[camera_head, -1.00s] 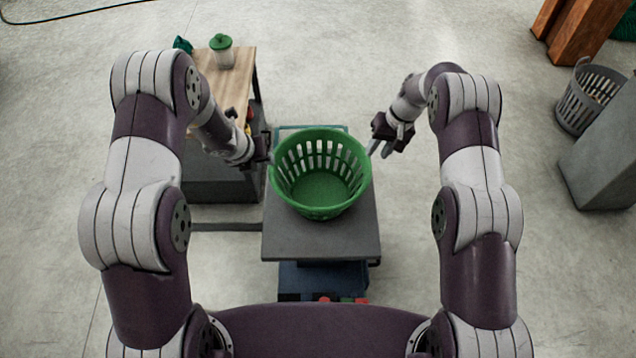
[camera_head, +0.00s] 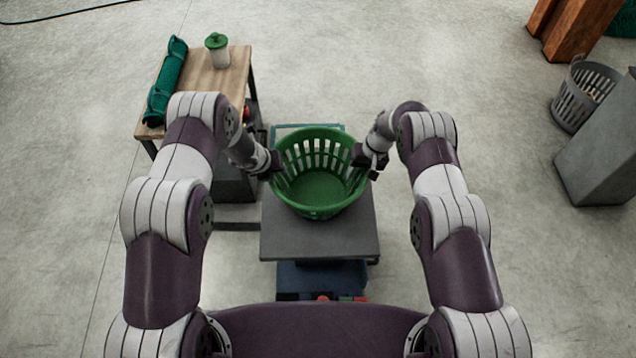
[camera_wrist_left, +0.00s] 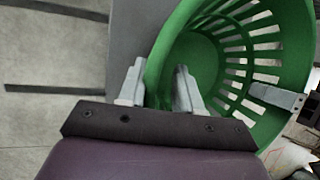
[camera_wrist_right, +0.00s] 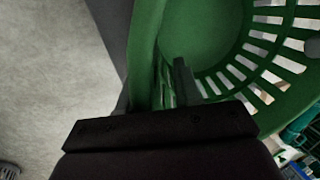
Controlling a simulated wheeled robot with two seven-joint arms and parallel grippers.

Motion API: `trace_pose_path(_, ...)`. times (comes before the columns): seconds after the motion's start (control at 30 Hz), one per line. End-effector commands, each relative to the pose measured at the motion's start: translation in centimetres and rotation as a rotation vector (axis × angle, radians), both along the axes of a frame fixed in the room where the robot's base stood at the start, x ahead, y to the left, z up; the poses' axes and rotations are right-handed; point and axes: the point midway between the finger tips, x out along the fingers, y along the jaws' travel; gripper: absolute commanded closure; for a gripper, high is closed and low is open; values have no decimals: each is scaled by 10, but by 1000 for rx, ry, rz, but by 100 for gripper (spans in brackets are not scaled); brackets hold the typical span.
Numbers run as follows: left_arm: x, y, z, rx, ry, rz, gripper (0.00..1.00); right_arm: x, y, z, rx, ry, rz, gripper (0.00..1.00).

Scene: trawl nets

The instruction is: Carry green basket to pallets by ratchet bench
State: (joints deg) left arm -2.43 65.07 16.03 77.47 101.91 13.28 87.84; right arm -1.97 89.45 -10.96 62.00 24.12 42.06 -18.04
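The green basket (camera_head: 318,192), round with slotted walls, stands upright and looks empty on a grey platform (camera_head: 320,240) in front of me. My left gripper (camera_head: 270,166) is at its left rim. In the left wrist view the two fingers (camera_wrist_left: 157,88) stand apart with the basket wall between them. My right gripper (camera_head: 366,160) is at the right rim. In the right wrist view one finger (camera_wrist_right: 183,80) shows inside the basket; the other is hidden by the rim. A right gripper finger also shows across the basket in the left wrist view (camera_wrist_left: 276,97). No pallets are identifiable.
A grey basket (camera_head: 583,95) and grey block (camera_head: 602,150) stand at right. Open floor lies behind the platform.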

Motion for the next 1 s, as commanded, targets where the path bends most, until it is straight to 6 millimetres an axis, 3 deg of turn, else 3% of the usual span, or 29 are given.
trace_pose_path(0.33,2,-1,-4,0,0,0,66,0,1,-4,0,-1,1,66)
trace_pose_path(0.37,2,-1,-4,0,0,0,73,0,1,-4,0,-1,1,73)
trace_pose_path(0.43,2,-1,-4,0,0,0,95,0,1,-4,0,-1,0,95)
trace_pose_path(0.47,1,-1,-4,0,0,0,100,0,1,-4,0,-1,1,100)
trace_pose_path(0.8,2,-1,-2,0,-1,0,100,1,1,-2,0,-2,0,100)
trace_pose_path(1.0,2,-1,22,0,-1,0,100,1,1,22,0,-2,0,100)
